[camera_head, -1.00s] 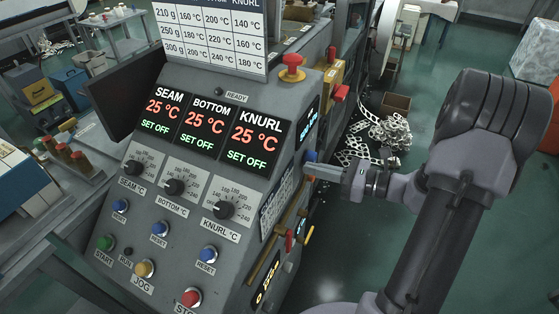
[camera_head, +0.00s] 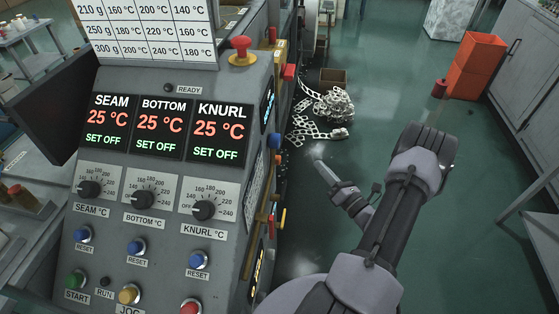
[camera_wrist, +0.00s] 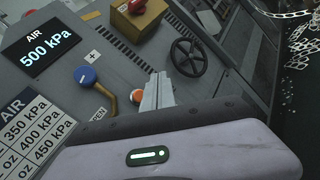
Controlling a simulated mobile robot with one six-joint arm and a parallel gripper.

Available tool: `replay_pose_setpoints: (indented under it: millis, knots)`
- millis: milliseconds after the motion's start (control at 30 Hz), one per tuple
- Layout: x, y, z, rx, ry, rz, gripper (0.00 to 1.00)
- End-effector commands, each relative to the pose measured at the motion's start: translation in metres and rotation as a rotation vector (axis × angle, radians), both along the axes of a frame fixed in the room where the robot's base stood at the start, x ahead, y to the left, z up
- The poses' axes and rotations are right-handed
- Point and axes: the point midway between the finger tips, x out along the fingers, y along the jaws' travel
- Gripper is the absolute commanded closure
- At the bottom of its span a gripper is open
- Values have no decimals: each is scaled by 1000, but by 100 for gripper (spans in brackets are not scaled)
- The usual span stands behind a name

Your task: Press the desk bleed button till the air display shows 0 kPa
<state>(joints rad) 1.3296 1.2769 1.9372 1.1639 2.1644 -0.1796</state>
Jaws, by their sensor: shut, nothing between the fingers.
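The air display (camera_wrist: 45,48) reads 500 kPa in the wrist view. It shows edge-on as a blue-lit screen on the desk's side (camera_head: 267,104) in the head view. A blue knob (camera_wrist: 86,76) sits between plus and minus marks; it also shows in the head view (camera_head: 274,140). An orange-red button (camera_wrist: 136,96) lies beside my gripper (camera_wrist: 163,80), partly hidden by the fingers. I see no label naming it as the bleed button. My gripper is shut and empty. In the head view it (camera_head: 319,154) is right of the desk side, apart from it.
A red mushroom button (camera_head: 240,47) tops the desk. A black handwheel (camera_wrist: 187,57) stands right of the fingers, beside vents. A brass-coloured lever (camera_wrist: 108,96) projects near the blue knob.

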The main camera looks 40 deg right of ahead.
Motion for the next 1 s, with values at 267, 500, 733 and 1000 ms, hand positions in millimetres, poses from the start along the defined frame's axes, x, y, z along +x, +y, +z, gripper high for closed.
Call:
replay_pose_setpoints:
  millis: [267, 500, 733, 1000]
  knots:
    - [25, 21, 1, 0, 1, 5, 100]
    - [52, 42, 1, 0, 0, 5, 100]
    - [67, 54, 0, 0, 0, 4, 100]
    - [68, 55, 0, 0, 0, 1, 100]
